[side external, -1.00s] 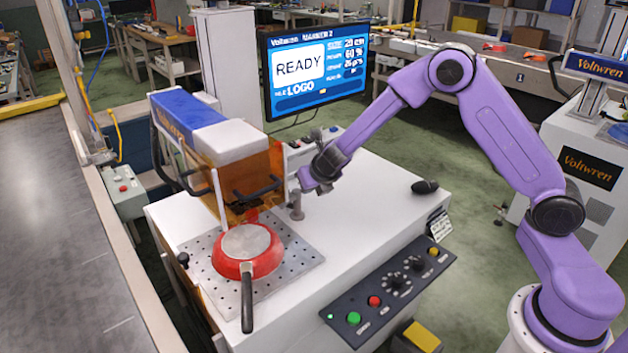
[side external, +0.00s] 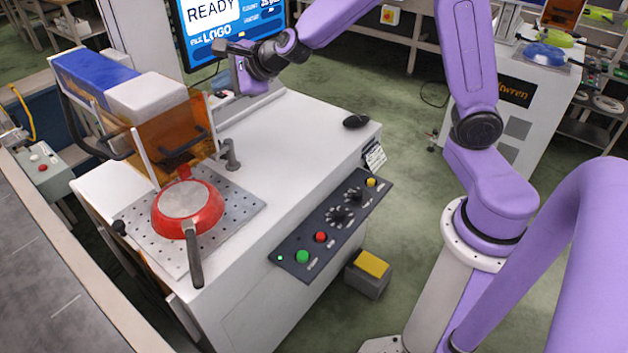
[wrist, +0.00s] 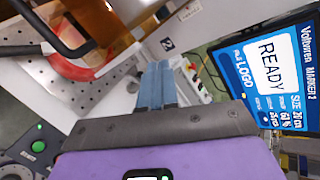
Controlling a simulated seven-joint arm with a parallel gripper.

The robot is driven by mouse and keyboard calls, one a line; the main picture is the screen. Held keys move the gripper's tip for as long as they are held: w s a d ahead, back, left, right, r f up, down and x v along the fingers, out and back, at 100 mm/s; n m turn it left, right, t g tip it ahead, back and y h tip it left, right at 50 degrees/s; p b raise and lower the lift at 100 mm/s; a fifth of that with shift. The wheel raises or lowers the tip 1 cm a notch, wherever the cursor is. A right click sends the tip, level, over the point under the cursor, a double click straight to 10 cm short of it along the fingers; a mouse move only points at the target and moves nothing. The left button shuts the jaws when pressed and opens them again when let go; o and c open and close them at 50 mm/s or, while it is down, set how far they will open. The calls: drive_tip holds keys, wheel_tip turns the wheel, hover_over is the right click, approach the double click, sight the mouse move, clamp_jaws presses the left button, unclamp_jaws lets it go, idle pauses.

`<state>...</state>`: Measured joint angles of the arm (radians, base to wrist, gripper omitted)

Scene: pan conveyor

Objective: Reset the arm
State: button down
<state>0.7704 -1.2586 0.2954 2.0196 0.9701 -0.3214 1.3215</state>
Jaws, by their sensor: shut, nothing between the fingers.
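My gripper (wrist: 158,70) shows in the wrist view with its two blue-grey fingers side by side, shut and empty. In the side external view my wrist is raised over the back of the white marking machine's top (side external: 300,125), in front of the monitor's lower part. The fingers are hard to make out there. A red pan (side external: 188,207) lies upside down on the perforated plate (side external: 135,222), its dark handle pointing to the front. My gripper is well apart from the pan.
The marker head with orange shield (side external: 165,130) stands behind the pan. The monitor (side external: 235,30) reads READY. A small post (side external: 230,153) and a black mouse-like object (side external: 356,121) stand on the machine top. A button panel (side external: 330,225) is at the front. The top's middle is clear.

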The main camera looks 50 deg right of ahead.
drive_tip(key=s+a+f+n+g+y, duration=0.15)
drive_tip(key=s+a+n+g, duration=0.25)
drive_tip(key=s+n, duration=0.65)
drive_tip(key=s+a+n+g+y, duration=0.3)
drive_tip(key=s+a+n, duration=0.2)
drive_tip(key=s+n, duration=0.5)
drive_tip(key=s+d+f+n+g+h, duration=0.2)
drive_tip(key=s+d+n, duration=0.4)
drive_tip(key=s, duration=0.3)
drive_tip(key=s+d+f+n+g+h, duration=0.2)
drive_tip(key=s+d+n+h, duration=0.2)
drive_tip(key=s+d+n, duration=0.2)
drive_tip(key=s+n, duration=0.2)
drive_tip(key=s, duration=0.1)
drive_tip(key=shift+s+d, duration=0.15)
drive_tip(key=shift+d, duration=0.25)
